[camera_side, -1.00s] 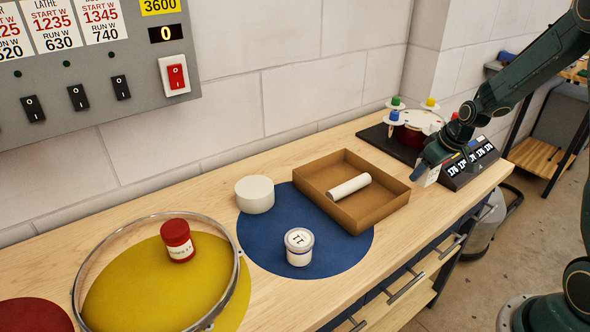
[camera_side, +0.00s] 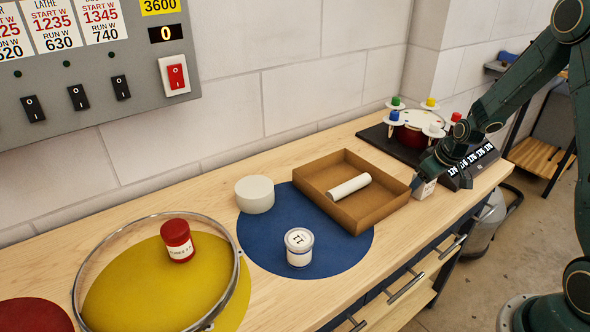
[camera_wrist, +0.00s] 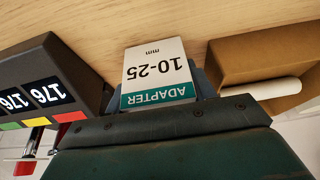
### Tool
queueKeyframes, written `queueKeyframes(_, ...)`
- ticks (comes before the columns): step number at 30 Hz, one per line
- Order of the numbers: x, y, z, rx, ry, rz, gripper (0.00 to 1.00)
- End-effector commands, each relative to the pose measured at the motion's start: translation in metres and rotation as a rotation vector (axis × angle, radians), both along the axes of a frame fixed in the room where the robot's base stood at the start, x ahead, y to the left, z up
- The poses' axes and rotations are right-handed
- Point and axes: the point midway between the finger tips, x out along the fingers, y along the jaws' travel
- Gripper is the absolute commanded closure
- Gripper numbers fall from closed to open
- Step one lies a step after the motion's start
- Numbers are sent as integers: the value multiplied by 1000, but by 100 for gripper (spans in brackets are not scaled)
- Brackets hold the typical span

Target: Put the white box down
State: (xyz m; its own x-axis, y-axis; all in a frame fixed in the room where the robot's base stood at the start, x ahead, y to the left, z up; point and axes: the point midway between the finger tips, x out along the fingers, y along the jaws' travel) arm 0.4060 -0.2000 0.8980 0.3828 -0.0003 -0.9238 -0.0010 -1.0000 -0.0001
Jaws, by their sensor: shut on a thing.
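The white box (camera_side: 424,189) is held in my gripper (camera_side: 425,178) just right of the cardboard tray, low over the front part of the bench. I cannot tell whether its underside touches the wood. In the wrist view, the box (camera_wrist: 157,68) shows a label reading "ADAPTER 10-25 mm" with a teal band. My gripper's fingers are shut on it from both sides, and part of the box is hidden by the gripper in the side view.
The cardboard tray (camera_side: 377,213) with a white roll (camera_side: 349,187) is close on the left. The dark display unit (camera_side: 478,165) is close on the right, with a drum stand (camera_side: 381,143) behind. The bench's front edge is near. A white tin (camera_side: 299,247) stands on a blue disc (camera_side: 257,261).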

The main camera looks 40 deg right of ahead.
Motion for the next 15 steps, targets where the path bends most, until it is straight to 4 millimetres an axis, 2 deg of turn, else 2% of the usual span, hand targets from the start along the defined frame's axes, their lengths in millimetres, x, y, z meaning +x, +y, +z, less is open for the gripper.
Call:
queueKeyframes(3,0,0,-3,0,0,0,71)
queueKeyframes(4,0,0,-3,1,1,0,44)
queueKeyframes(7,0,0,-3,0,0,0,24)
queueKeyframes(15,0,0,-2,0,0,0,24)
